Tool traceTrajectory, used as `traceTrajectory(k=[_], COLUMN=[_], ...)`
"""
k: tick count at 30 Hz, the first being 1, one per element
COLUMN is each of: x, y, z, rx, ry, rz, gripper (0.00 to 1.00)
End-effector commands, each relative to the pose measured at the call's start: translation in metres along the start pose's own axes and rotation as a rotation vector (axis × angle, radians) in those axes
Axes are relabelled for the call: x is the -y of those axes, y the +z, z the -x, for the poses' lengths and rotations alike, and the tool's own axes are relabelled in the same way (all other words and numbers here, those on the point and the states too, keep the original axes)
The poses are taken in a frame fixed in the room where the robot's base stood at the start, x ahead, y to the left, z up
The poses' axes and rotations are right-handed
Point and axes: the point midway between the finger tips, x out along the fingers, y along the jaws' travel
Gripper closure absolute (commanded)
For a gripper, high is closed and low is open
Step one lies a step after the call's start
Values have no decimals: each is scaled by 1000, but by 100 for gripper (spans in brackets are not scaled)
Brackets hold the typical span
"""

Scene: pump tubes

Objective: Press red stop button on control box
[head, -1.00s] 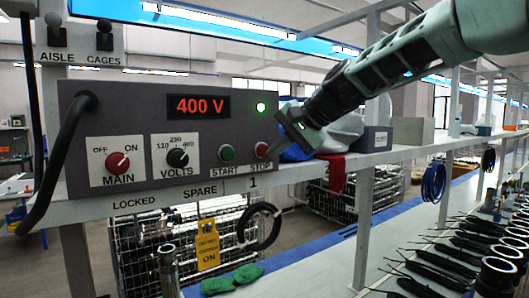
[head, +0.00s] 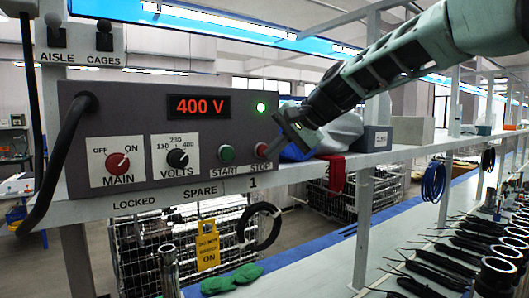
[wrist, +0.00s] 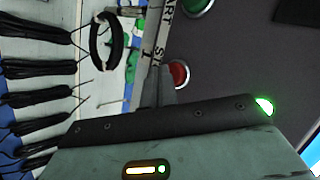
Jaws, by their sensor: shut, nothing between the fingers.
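The grey control box (head: 215,130) stands on the shelf at the left in the head view. Its red STOP button (head: 262,149) is at the lower right of the face, beside the green START button (head: 226,153). The red button also shows in the wrist view (wrist: 180,73), partly behind the fingers. My gripper (head: 281,142) is shut and empty, with its fingertips just right of the red button in the head view. The wrist view shows the shut fingers (wrist: 158,86) close beside the button; I cannot tell whether they touch it.
The display (head: 199,106) reads 400 V and a green lamp (head: 261,107) is lit. The MAIN knob (head: 117,162) and VOLTS knob (head: 177,158) are left of the buttons. A red cloth (head: 332,167) hangs over the shelf edge right of the box. A black ring (head: 262,227) hangs below.

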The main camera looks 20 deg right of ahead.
Motion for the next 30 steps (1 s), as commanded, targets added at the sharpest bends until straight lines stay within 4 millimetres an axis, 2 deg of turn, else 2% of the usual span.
traceTrajectory(k=[30], x=[6], y=[-5], z=[-8], rx=[1], ry=[0], rz=[0], gripper=[100])
